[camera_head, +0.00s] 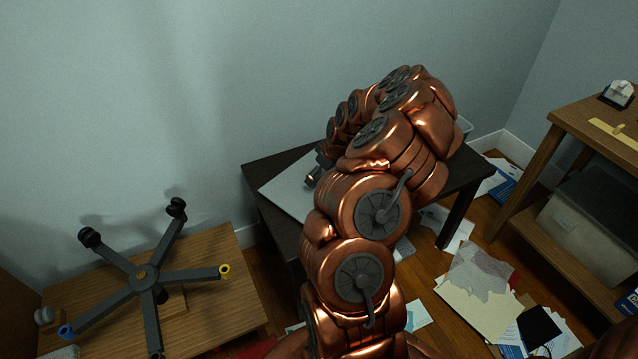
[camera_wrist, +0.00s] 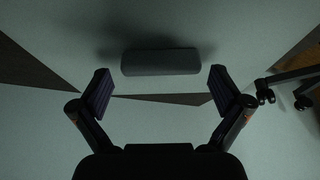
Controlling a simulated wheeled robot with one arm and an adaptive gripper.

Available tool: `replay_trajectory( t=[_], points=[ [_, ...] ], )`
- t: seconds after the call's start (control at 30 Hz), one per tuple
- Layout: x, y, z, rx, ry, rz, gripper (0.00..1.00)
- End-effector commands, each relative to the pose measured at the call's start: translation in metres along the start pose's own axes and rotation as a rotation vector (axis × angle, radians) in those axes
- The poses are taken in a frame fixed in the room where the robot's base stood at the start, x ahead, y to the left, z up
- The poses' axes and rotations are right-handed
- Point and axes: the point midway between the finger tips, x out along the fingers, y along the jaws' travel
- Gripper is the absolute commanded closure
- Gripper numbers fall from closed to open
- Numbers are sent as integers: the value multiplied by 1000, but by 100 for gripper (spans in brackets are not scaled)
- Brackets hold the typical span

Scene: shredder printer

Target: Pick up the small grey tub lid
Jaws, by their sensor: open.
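In the wrist view a small grey piece with rounded ends (camera_wrist: 160,62), which looks like the tub lid, lies just beyond my fingertips. It is centred between them, with a dark shadow behind it. My gripper (camera_wrist: 160,86) is open and empty, with one finger on each side and neither touching the piece. In the head view my gripper (camera_head: 313,179) is small and partly hidden by my arm, over the dark table. I cannot make out the lid in the head view.
A pale sheet (camera_head: 284,192) covers part of the dark table (camera_head: 262,167) against the wall. An upturned chair base (camera_head: 142,280) rests on a wooden surface at left. Papers (camera_head: 481,284) litter the floor at right. A wooden shelf unit (camera_head: 570,118) stands at far right.

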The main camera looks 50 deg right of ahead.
Motion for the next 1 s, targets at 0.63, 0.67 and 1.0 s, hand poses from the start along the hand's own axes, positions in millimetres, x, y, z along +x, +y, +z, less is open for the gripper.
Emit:
replay_trajectory(
  t=[0.63,0.67,1.0],
  points=[
    [10,-1,1,0,-2,-2,32],
    [10,-1,1,0,-2,-2,35],
    [9,-1,0,0,-1,-1,53]
  ],
)
